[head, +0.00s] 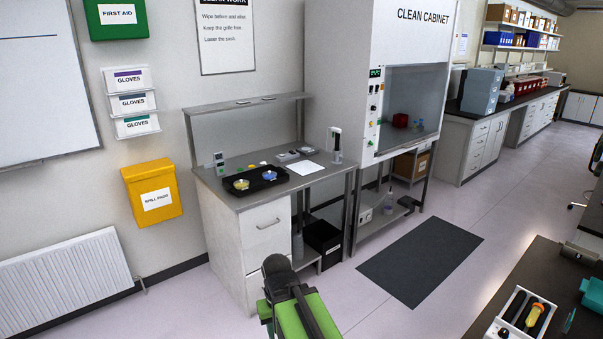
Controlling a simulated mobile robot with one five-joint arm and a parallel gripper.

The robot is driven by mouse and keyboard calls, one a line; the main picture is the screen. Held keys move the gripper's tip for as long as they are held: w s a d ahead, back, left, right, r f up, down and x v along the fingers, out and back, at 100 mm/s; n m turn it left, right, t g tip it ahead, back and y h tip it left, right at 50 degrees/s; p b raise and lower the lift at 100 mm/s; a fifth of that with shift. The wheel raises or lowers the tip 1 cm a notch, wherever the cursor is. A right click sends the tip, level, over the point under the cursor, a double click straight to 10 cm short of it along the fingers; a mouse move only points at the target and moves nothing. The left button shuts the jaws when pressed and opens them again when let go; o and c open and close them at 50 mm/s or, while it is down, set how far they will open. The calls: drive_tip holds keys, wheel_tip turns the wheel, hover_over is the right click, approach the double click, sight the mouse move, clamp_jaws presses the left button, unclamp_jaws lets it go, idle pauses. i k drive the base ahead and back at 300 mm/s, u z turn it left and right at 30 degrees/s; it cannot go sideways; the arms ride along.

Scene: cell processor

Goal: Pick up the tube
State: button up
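A yellow tube-like piece (534,313) sits tilted in a dark slot of a white device (503,325) at the bottom right, on a dark bench. I cannot tell for sure that it is the tube. My green and black arm rises from the bottom centre, and its dark end (277,265) is over the floor in front of the grey side bench, well left of the white device. The fingers of my gripper cannot be made out, and nothing is seen held there.
The dark bench (485,313) at bottom right also bears a teal item (592,295). A grey bench (238,203) with a black tray (256,189) stands against the wall, beside the clean cabinet (360,50). A dark mat (420,262) lies on open floor.

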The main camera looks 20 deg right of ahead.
sight(537, 309)
drive_tip(key=z, duration=0.3)
drive_tip(key=i, duration=1.75)
drive_tip(key=z, duration=1.45)
drive_tip(key=i, duration=1.2)
drive_tip(key=z, duration=0.65)
